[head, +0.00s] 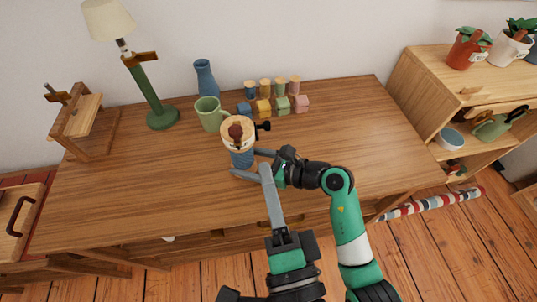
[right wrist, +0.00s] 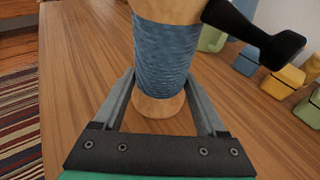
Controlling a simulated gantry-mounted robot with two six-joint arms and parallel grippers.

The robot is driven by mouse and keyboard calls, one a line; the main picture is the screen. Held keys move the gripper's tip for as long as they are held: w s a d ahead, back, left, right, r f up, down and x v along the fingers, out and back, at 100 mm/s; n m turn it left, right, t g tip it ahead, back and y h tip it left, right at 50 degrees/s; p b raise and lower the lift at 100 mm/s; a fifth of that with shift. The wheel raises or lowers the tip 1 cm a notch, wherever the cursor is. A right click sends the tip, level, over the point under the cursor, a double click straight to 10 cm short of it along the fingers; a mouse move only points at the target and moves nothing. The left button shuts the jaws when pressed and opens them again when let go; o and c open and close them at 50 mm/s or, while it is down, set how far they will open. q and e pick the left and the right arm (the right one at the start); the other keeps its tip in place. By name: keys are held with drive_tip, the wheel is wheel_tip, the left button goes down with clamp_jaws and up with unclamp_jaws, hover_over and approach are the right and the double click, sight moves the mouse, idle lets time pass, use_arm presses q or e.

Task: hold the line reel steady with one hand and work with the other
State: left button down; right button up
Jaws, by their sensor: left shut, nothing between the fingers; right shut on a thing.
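The line reel (head: 241,158) stands upright on the wooden table, with a pale wooden top, a brown knob and blue line wound around its middle. A black crank handle (head: 263,126) sticks out to its right. In the right wrist view the blue winding (right wrist: 165,55) stands between the two fingers, above its wooden base flange (right wrist: 160,106). My right gripper (head: 246,163) is shut on the reel, low on its side. My left gripper (head: 266,170) is shut and empty, its fingers pointing toward the reel and overlapping the right gripper in the head view.
A green mug (head: 209,114) stands close behind the reel. A blue vase (head: 206,80), a green lamp (head: 157,104) and several small coloured blocks and jars (head: 283,106) stand farther back. A wooden stand (head: 85,125) is at the left. The table's right part is clear.

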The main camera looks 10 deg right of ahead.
drive_tip(key=o, duration=1.3)
drive_tip(key=shift+s+f, duration=0.2)
drive_tip(key=shift+f, duration=0.15)
drive_tip(key=shift+c, duration=0.2)
drive_tip(key=shift+r, duration=0.15)
drive_tip(key=shift+d, duration=0.1)
